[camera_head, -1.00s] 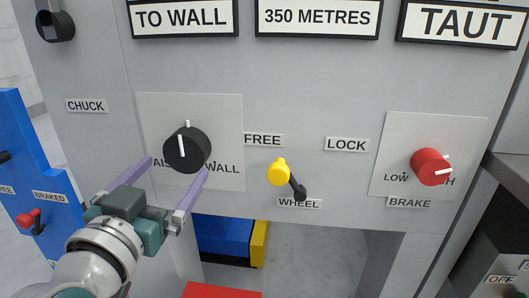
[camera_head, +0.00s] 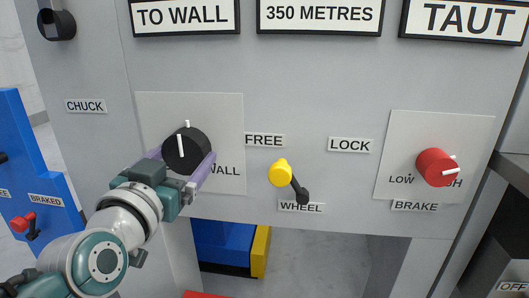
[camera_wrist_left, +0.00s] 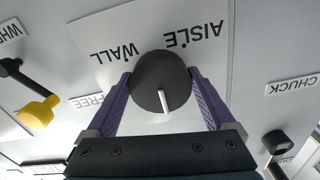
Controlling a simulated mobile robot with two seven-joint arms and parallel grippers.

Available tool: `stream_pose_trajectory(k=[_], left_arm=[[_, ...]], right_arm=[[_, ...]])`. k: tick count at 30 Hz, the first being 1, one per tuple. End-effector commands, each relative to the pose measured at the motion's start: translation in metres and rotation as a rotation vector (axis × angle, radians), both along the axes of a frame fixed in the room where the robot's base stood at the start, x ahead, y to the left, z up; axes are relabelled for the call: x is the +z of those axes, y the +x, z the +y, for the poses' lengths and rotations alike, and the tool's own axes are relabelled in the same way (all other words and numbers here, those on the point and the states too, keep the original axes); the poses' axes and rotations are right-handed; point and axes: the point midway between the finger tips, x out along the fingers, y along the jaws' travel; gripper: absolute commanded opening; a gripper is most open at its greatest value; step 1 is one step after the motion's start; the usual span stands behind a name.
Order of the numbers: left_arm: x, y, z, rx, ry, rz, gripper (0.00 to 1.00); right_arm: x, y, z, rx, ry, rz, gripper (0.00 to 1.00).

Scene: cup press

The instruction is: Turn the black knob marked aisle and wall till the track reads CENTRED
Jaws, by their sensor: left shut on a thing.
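The black knob (camera_head: 184,147) sits on a pale square plate on the grey panel, with a white pointer line near upright. My left gripper (camera_head: 183,158) has its purple fingers on either side of the knob and is shut on it. In the left wrist view the knob (camera_wrist_left: 162,84) lies between the two fingers, under the words WALL and AISLE. In the head view my gripper covers the AISLE label and part of WALL. The track display (camera_head: 186,16) above reads TO WALL. My right gripper is not in view.
A yellow lever (camera_head: 282,174) by FREE, LOCK and WHEEL labels is right of the knob. A red brake knob (camera_head: 438,167) is further right. Displays read 350 METRES (camera_head: 319,14) and TAUT (camera_head: 464,19). A blue panel (camera_head: 38,195) stands at left.

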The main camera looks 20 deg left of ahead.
Motion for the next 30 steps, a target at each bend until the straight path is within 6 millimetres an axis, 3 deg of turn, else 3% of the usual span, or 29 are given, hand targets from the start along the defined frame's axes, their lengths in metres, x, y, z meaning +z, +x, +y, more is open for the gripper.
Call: stream_pose_trajectory(k=[1, 8, 17, 30], left_arm=[[0.0, 0.0, 0.0, 0.001, 0.0, 0.0, 0.58], [0.0, 0.0, 0.0, 0.001, 0.0, -0.001, 0.33], [0.001, 0.0, 0.0, 0.0, -0.044, -0.011, 0.32], [0.002, 0.001, -0.002, -0.001, -0.316, -0.076, 0.32]], right_arm=[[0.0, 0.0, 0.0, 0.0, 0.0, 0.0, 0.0], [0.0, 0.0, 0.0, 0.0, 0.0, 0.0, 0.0], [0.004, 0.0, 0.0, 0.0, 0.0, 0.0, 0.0], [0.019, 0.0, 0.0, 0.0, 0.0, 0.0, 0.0]])
